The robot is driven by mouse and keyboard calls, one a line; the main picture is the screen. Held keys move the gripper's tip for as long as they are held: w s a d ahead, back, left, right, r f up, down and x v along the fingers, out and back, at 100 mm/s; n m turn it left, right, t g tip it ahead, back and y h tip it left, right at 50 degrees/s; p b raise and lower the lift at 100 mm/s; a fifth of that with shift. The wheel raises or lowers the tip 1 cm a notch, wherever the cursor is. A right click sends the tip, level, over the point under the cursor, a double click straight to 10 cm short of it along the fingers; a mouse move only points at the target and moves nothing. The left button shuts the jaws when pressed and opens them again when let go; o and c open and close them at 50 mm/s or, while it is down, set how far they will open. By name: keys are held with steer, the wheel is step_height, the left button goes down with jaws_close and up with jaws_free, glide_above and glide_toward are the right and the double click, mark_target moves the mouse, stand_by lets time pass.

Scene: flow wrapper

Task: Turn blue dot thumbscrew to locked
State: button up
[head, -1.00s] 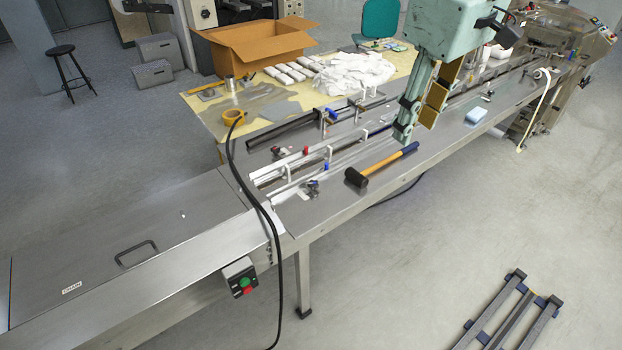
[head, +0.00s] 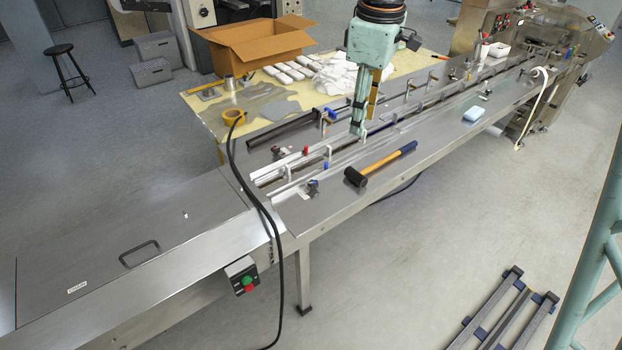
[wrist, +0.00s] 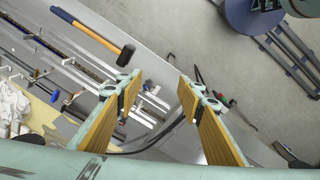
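Small blue knobs sit on the guide-rail clamps in the head view: one on the far rail (head: 331,114) and one on the near rail (head: 326,165). A red knob (head: 305,150) is close by. A dark clamp with a bluish top (head: 313,186) stands at the near rail end. I cannot tell which carries the blue dot, nor its lock position. My gripper (head: 357,131) hangs above the rails, right of these knobs. In the wrist view my gripper (wrist: 155,92) is open, its two fingers wide apart with nothing between them. A blue knob (wrist: 55,95) shows left of the fingers.
A hammer (head: 380,164) lies on the conveyor deck in front of the rails. A black cable (head: 240,175) loops over the deck at left. A table with a cardboard box (head: 255,45) stands behind.

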steer(key=w+a+f+n, duration=0.3)
steer(key=w+a+f, duration=0.3)
steer(key=w+f, duration=0.15)
steer(key=n+g+p, duration=0.1)
steer(key=n+p, duration=0.1)
steer(key=n, duration=0.2)
glide_above(312, 183)
step_height(312, 183, down, 12)
steer(key=shift+w, duration=0.1)
steer(key=shift+f, duration=6.85)
steer(key=shift+c, duration=0.2)
steer(key=c, duration=0.8)
